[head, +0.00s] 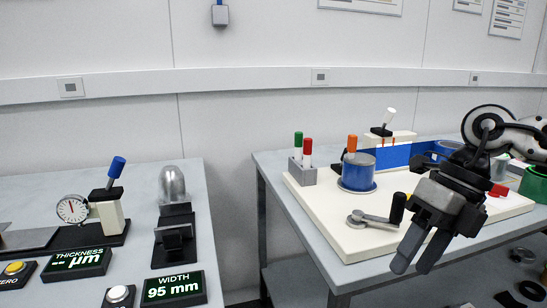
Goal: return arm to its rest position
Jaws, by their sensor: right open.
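My right gripper (414,266) is dark grey and hangs at the right of the head view, fingers pointing down. Its jaws are open, with nothing visible between them. It is in front of the white board (345,242) on the right table, over or near the table's front edge; its exact height is hard to tell. My right arm (512,136), white and black, comes in from the right edge and hides part of the board. My left gripper is not in view.
A crank handle (372,219) is just left of my right gripper. A blue cup (357,172), marker holder (302,174) and green cup (535,183) are on the board. The left table (140,252) carries gauges and displays. A gap separates the tables.

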